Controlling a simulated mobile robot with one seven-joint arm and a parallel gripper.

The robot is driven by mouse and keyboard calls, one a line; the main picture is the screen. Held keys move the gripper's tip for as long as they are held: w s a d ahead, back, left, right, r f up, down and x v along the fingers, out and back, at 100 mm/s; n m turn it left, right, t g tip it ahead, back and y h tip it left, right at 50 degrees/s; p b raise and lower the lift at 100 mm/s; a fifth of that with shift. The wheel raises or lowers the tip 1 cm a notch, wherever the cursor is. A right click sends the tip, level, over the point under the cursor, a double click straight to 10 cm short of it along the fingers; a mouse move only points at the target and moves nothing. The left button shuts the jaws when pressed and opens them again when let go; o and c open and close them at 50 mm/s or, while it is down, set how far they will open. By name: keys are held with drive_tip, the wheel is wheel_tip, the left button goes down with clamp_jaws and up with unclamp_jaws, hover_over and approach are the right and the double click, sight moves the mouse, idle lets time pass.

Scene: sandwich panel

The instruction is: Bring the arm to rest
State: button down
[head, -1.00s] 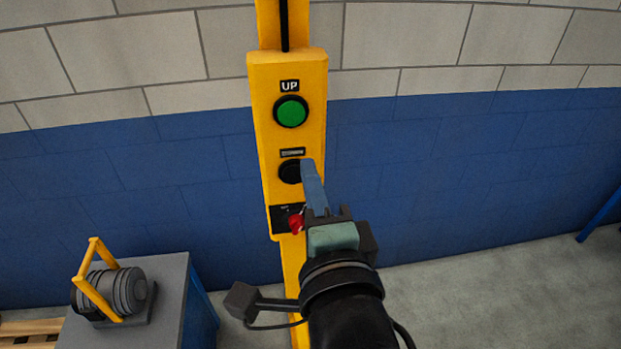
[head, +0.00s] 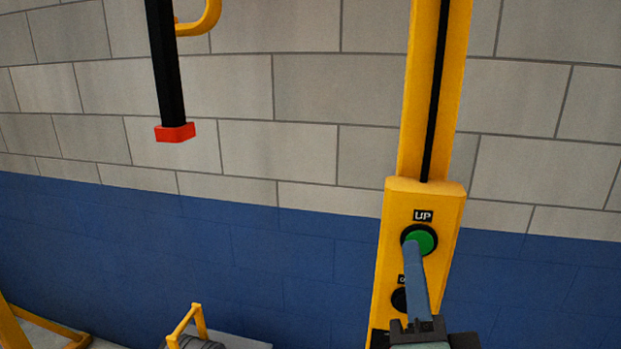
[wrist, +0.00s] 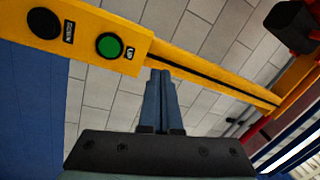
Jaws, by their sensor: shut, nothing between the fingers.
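My gripper (head: 413,246) is shut and empty, with its blue-grey fingers pointing up in front of the yellow control panel (head: 449,232). In the head view its tip overlaps the lower left of the green UP button (head: 422,237); touching cannot be told from that view. In the wrist view the closed fingertips (wrist: 161,72) stand beside the panel, apart from the green button (wrist: 109,46) in the picture. The black DOWN button (head: 399,299) is partly hidden behind my fingers in the head view, and it shows whole in the wrist view (wrist: 44,23).
A black bar with a red end (head: 175,133) hangs at the upper left. The yellow post (head: 410,110) rises above the panel. A grey machine with a yellow handle (head: 196,318) stands low at the left.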

drive_tip(key=s+a+r+n+t+y, duration=0.1)
drive_tip(key=s+a+r+n+t, duration=0.1)
drive_tip(key=a+r+n, duration=0.2)
drive_tip(key=s+a+r+n+t+y, duration=0.1)
drive_tip(key=s+a+r+n+t, duration=0.1)
drive_tip(key=r+n, duration=0.5)
drive_tip(key=s+a+r+n+t+y, duration=0.1)
drive_tip(key=a+r+n+t, duration=0.3)
drive_tip(key=r, duration=0.8)
drive_tip(key=shift+s+a+n+y, duration=0.4)
drive_tip(key=shift+a+n+y, duration=0.2)
drive_tip(key=shift+a+n, duration=0.25)
idle(0.5)
